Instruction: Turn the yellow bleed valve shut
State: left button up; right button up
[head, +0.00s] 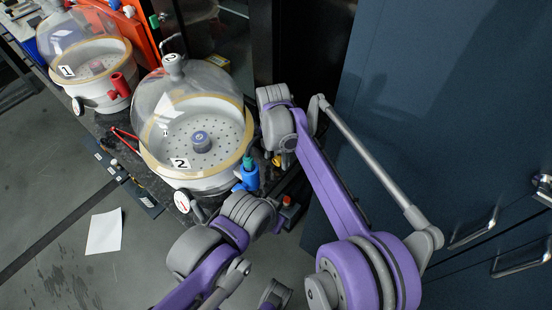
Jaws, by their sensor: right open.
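A small yellow part (277,161), which looks like the yellow bleed valve, shows at the right side of the glass-domed chamber marked 2 (152,160). My right gripper (284,159) points down at it and hides most of it. The right fingers are open; I cannot tell whether they touch the valve or are around it. The valve's turn position is hidden. My left arm reaches in from the bottom, in front of chamber 2, but its gripper does not show.
A blue valve with a green top (248,176) stands on chamber 2, close to my right gripper. A gauge (182,201) is at its front. Chamber 1 (128,60) with a red valve (120,86) stands at the left. Dark blue cabinets (440,110) bound the right side.

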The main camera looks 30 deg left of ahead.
aim_at(275, 160)
jog(key=shift+f, duration=0.5)
grip_shut()
jog(key=shift+a+h, duration=0.1)
jog(key=shift+h, duration=0.6)
grip_release()
jog(key=shift+r, duration=0.1)
notch_tip(275, 160, up, 10)
jog(key=p, duration=0.1)
